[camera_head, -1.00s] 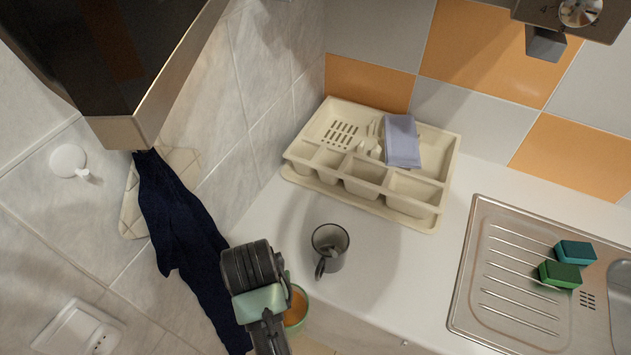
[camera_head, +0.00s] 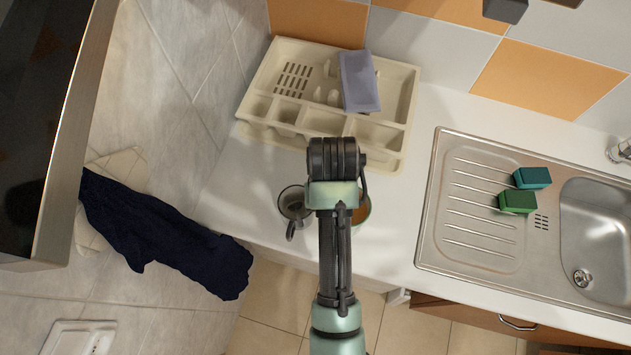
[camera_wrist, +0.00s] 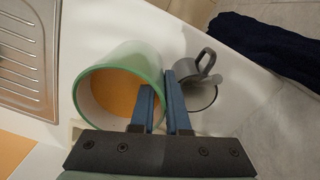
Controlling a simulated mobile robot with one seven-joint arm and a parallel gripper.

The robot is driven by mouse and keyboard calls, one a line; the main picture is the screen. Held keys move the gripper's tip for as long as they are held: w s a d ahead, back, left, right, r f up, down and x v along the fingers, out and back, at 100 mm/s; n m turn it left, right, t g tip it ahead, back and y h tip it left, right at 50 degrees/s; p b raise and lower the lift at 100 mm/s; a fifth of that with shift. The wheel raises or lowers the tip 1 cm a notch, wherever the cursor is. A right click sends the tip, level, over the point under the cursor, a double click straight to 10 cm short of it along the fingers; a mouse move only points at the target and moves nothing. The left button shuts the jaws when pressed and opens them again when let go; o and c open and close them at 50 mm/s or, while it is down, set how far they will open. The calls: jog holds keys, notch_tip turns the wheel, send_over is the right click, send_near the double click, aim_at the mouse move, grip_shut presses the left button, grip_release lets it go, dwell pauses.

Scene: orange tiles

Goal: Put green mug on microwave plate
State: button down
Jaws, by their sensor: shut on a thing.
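The green mug (camera_wrist: 152,64), orange inside, is held in the jaws of my gripper (camera_wrist: 162,92). In the wrist view one finger is inside the mug's mouth and the other outside its wall. In the head view, only a sliver of the mug (camera_head: 363,210) shows beside my gripper (camera_head: 336,172), which hides most of it. A dark appliance (camera_head: 42,125) with a metal edge stands at the left and may be the microwave. No microwave plate shows.
A grey mug (camera_head: 292,203) with something inside stands on the white counter (camera_head: 397,205), left of my gripper. A cream cutlery tray (camera_head: 400,95) is behind. The steel sink (camera_head: 600,215) with two sponges is right. A dark blue cloth (camera_head: 165,232) hangs at left.

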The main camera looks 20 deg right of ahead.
jog(key=shift+w+d+f, duration=0.35)
jog(key=shift+w+d, duration=0.05)
jog(key=shift+d, duration=0.1)
jog(key=f, duration=0.2)
jog(key=f+p, duration=0.1)
jog(key=shift+s+f, duration=0.25)
jog(key=shift+f, duration=0.15)
jog(key=shift+w+f, duration=0.1)
jog(key=shift+f, duration=2.4)
jog(key=shift+f, duration=0.15)
jog(key=c, duration=0.9)
grip_release()
